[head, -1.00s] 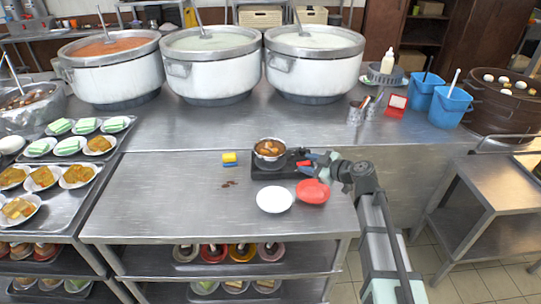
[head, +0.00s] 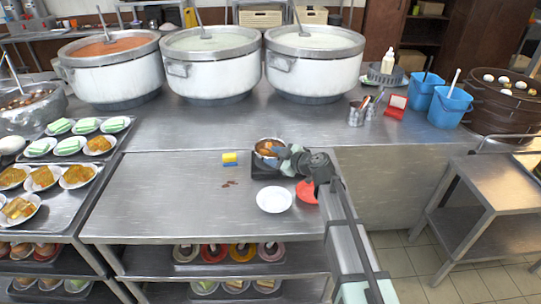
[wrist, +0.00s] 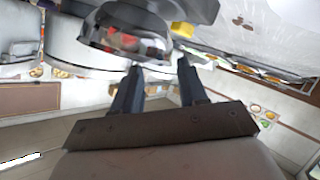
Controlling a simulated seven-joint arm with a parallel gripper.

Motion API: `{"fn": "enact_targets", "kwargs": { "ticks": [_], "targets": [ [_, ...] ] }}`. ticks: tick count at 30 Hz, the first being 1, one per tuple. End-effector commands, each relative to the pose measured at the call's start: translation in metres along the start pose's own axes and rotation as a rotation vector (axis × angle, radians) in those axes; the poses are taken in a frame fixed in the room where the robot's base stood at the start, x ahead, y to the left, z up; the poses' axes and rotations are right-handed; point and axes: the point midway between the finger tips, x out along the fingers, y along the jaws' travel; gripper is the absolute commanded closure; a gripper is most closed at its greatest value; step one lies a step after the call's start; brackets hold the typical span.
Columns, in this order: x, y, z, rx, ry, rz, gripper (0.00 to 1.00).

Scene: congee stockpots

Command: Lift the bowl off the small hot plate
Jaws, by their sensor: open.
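The shiny metal bowl (head: 261,142) with brown food in it sits on the small black hot plate (head: 257,170) on the steel table. My gripper (head: 283,156) is at the bowl's right side and hides part of the bowl and plate. In the wrist view the bowl (wrist: 113,30) shows its mirror-like wall just beyond my fingertips (wrist: 160,66), with the dark hot plate (wrist: 195,9) at the top. The two fingers are apart with nothing clearly between them. I cannot tell whether a finger touches the bowl.
A white plate (head: 274,199) and a red plate (head: 307,191) lie in front, the red one partly behind my arm. A yellow and blue sponge (head: 229,158) lies left of the hot plate. Large stockpots (head: 206,70) stand behind. The table's left part is clear.

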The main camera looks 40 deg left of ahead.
Motion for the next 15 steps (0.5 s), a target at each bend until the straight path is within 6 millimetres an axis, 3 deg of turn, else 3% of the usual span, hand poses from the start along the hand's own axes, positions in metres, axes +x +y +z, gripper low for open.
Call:
{"fn": "enact_targets", "kwargs": {
  "ticks": [7,15],
  "targets": [
    [0.013,-0.002,0.0,0.0,0.0,0.001,0.58],
    [0.049,-0.006,0.0,0.001,0.0,0.0,0.58]
  ]
}}
